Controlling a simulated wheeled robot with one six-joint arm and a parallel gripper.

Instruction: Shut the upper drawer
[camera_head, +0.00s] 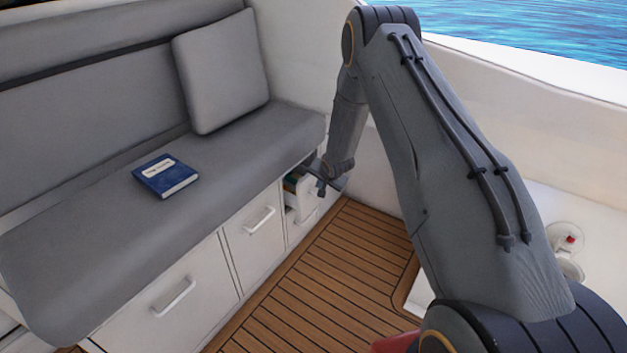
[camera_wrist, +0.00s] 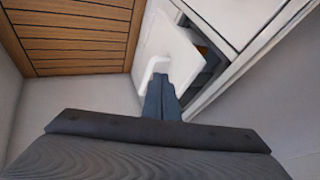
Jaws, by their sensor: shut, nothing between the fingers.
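The upper drawer (camera_head: 306,203) sits at the far right end of the bench base and is pulled part way out. Its white front (camera_wrist: 170,45) and white handle (camera_wrist: 153,70) show in the wrist view, with a dark gap behind the front. My gripper (camera_head: 321,190) is at the drawer's front in the head view and covers part of it. In the wrist view my gripper's fingers (camera_wrist: 160,82) are shut and empty, with their tips close beside the handle. I cannot tell whether they touch it.
The grey bench seat (camera_head: 230,165) overhangs the drawers and carries a blue book (camera_head: 165,177) and a grey cushion (camera_head: 222,70). Other cabinet fronts with handles (camera_head: 258,220) are flush. The wooden floor (camera_head: 330,270) before them is clear. A white wall stands right of the drawer.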

